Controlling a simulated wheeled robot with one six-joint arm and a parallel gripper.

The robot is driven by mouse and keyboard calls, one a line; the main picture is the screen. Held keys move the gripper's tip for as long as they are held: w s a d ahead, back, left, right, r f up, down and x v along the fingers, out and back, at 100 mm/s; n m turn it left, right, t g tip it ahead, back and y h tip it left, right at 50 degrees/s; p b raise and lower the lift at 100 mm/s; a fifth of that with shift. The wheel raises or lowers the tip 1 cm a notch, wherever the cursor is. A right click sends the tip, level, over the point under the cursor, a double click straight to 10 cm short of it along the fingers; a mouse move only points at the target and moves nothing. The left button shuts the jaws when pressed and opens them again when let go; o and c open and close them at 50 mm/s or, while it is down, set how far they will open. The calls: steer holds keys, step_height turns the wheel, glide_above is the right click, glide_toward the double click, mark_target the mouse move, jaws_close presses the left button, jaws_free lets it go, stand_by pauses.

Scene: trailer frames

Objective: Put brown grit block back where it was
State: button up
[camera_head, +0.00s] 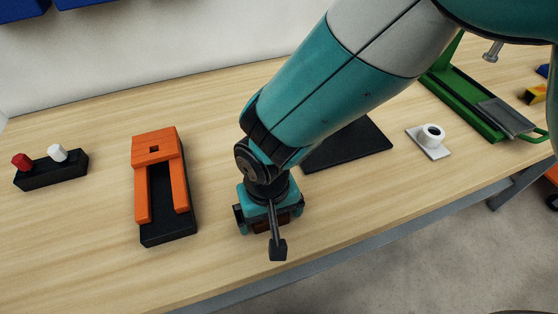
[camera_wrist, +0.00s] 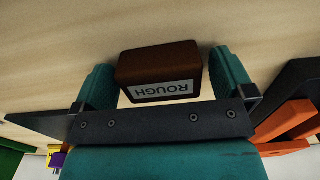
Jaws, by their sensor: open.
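The brown grit block (camera_wrist: 158,62) is a dark brown block with a pale label reading "ROUGH", upside down in the wrist view. My gripper (camera_wrist: 162,72) is open, with one teal finger on each side of the block. The block lies between the fingers, with a narrow gap at the right finger; I cannot tell whether the left finger touches it. In the head view my gripper (camera_head: 268,218) is low over the wooden table, and only a small brown part of the block (camera_head: 266,227) shows beneath it.
An orange and black fixture (camera_head: 155,180) stands left of my gripper on the table (camera_head: 95,235). A black box with red and white knobs (camera_head: 52,170) is farther left. A black mat (camera_head: 350,146), a white cup-like piece (camera_head: 431,138) and a green stand (camera_head: 465,95) are to the right.

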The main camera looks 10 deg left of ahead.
step_height(320, 180, up, 12)
steer(key=b, duration=0.2)
steer(key=w+d+r+y, duration=0.1)
steer(key=d+r, duration=0.3)
steer(key=d, duration=0.3)
steer(key=w+d+r+y, duration=0.1)
steer(key=d+r, duration=0.3)
steer(key=d, duration=0.3)
steer(key=s+d+r+y, duration=0.2)
steer(key=s+d, duration=0.4)
steer(key=d, duration=0.2)
steer(key=shift+s+d+n, duration=0.25)
steer(key=shift+d+n, duration=0.05)
steer(key=shift+n, duration=0.1)
steer(key=shift+c, duration=0.2)
